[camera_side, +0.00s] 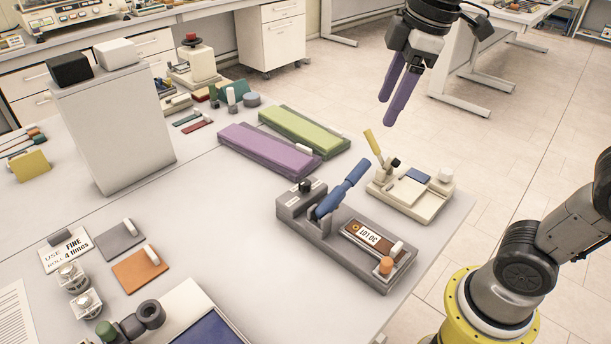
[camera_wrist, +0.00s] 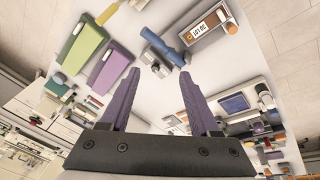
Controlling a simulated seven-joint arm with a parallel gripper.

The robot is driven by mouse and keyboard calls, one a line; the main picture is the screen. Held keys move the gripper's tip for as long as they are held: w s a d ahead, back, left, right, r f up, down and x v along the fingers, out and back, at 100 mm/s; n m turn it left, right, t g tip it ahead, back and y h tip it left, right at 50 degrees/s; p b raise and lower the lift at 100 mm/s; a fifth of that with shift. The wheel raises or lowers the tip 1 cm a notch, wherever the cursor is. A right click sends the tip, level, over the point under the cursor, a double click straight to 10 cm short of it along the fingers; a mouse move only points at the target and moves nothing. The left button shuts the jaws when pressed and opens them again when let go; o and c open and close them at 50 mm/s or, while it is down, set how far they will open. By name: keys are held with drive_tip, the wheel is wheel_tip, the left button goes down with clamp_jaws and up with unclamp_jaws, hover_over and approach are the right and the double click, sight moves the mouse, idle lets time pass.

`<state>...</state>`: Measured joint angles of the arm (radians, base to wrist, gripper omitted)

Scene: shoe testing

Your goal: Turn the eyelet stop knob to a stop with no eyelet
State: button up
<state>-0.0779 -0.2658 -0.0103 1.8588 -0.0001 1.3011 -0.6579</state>
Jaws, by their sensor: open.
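A grey bench device (camera_side: 345,262) with a raised blue lever (camera_side: 341,192) stands near the table's right front edge. A small black knob (camera_side: 305,186) sits on its rear block; it may be the eyelet stop knob, but its marks are too small to read. A recessed tray with a lot label (camera_side: 367,236) and an orange knob (camera_side: 386,265) are at the other end. My gripper (camera_side: 389,110) is open and empty, high above and beyond the device. In the wrist view, the purple fingertips (camera_wrist: 159,74) are apart, with the blue lever (camera_wrist: 160,43) beyond them.
A cream device (camera_side: 410,195) with a yellow lever stands right beside the grey one. Purple (camera_side: 268,150) and green (camera_side: 303,130) long blocks lie behind. A tall white box (camera_side: 115,130) stands at left. The table's middle is mostly clear.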

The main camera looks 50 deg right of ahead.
drive_tip(key=w+a+f+n+g, duration=0.2)
drive_tip(key=w+a, duration=0.1)
drive_tip(key=w, duration=0.6)
drive_tip(key=g, duration=0.1)
approach(306, 182)
drive_tip(key=shift+n, duration=0.4)
wheel_tip(306, 182, down, 9)
drive_tip(key=shift+a+r, duration=0.1)
drive_tip(key=shift+r, duration=0.05)
clamp_jaws()
